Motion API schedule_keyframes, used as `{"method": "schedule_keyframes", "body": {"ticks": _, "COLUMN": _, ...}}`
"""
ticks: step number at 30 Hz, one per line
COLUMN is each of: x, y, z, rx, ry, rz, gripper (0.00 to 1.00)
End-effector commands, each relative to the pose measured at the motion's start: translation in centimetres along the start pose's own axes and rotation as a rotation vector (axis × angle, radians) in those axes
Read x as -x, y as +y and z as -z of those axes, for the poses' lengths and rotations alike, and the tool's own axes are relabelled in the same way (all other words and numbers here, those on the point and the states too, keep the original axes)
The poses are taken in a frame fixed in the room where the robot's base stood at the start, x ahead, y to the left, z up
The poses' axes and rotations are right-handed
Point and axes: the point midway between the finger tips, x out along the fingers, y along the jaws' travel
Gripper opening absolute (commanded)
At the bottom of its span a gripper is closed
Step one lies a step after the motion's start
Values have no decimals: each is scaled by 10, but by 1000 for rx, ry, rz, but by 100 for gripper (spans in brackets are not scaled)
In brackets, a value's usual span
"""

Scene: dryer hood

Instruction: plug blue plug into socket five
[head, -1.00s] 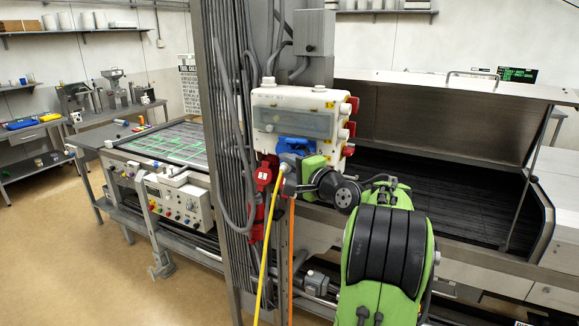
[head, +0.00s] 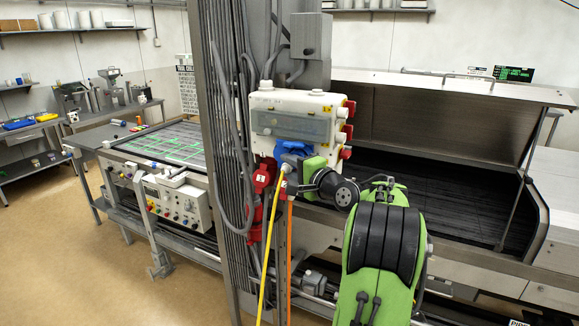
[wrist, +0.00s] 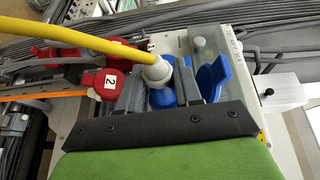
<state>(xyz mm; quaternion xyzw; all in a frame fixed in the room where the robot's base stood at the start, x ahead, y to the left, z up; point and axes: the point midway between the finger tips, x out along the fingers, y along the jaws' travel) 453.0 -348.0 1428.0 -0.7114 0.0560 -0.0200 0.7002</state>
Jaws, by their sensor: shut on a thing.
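My gripper (wrist: 160,90), with its green body, is shut on the blue plug (wrist: 168,98). The plug has a pale collar and a yellow cable (wrist: 95,38); my fingers hide part of it. In the head view my gripper (head: 292,170) is just below the blue socket (head: 292,149) on the white box (head: 262,122). In the wrist view the blue socket's raised flap (wrist: 213,76) is beside the right finger. Contact between plug and socket is hidden, and I cannot read a five on the socket.
A red socket marked 2 (wrist: 112,82) is left of my gripper. More red sockets (head: 348,130) line the box's right side. A grey upright with cables (head: 228,130) is close on the left. An orange cable (head: 290,240) hangs below.

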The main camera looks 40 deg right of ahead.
Motion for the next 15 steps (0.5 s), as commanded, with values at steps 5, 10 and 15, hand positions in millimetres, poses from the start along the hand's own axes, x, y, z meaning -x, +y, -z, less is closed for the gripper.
{"method": "schedule_keyframes", "body": {"ticks": 5, "x": -2, "y": -2, "z": 6, "rx": 1, "ry": 4, "rz": 1, "gripper": 0}}
{"method": "schedule_keyframes", "body": {"ticks": 10, "x": -3, "y": -1, "z": 10, "rx": 1, "ry": 5, "rz": 0, "gripper": 0}}
{"method": "schedule_keyframes", "body": {"ticks": 15, "x": -5, "y": -1, "z": 13, "rx": 1, "ry": 5, "rz": 0, "gripper": 0}}
